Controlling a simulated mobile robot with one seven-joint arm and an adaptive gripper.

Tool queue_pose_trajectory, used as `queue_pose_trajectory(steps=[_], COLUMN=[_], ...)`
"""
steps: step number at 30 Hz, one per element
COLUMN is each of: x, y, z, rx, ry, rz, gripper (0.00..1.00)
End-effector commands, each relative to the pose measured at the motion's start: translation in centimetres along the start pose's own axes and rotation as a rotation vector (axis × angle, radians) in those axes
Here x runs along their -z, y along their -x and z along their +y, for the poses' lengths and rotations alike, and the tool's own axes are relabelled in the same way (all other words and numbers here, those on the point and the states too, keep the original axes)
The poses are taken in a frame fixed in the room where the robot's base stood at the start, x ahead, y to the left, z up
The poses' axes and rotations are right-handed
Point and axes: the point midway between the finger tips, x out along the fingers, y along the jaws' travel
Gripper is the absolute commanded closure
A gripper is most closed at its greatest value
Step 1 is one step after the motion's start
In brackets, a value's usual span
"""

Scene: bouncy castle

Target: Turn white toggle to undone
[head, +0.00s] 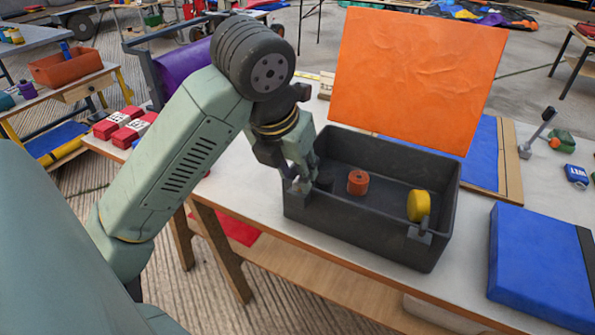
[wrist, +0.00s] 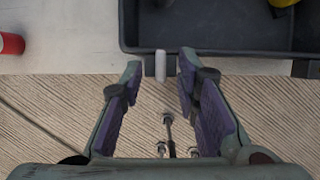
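A dark grey open box (head: 370,225) stands on the table, and its wall also shows in the wrist view (wrist: 215,52). The white toggle (wrist: 160,66) is a small pale upright piece at the outer side of the box's near wall. In the head view it is mostly hidden by my gripper (head: 299,180). In the wrist view my gripper (wrist: 159,72) is open, with one fingertip on each side of the toggle and visible gaps between. A second latch-like grey piece (head: 420,234) sits on the box's front right.
An orange spool (head: 358,183) and a yellow disc (head: 418,205) lie in the box. An orange panel (head: 415,75) stands upright behind it. A blue case (head: 540,265) lies to the right. Red packs (head: 125,127) are at the left.

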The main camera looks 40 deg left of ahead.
Motion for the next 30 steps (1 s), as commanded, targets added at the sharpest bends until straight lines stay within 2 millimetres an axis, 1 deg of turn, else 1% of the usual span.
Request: queue_pose_trajectory(steps=[3,6,14,27,30], x=[0.0,0.0,0.0,0.0,0.0], y=[-1.1,-1.6,-1.8,-1.7,-1.7], z=[-0.1,-0.1,-0.1,-0.1,-0.1], rx=[0.002,0.001,0.000,0.001,0.001], ry=[-0.001,-0.001,-0.001,-0.001,-0.001], rz=[-0.001,-0.001,-0.001,-0.001,-0.001], gripper=[0.71,0.71,0.71,0.99,1.00])
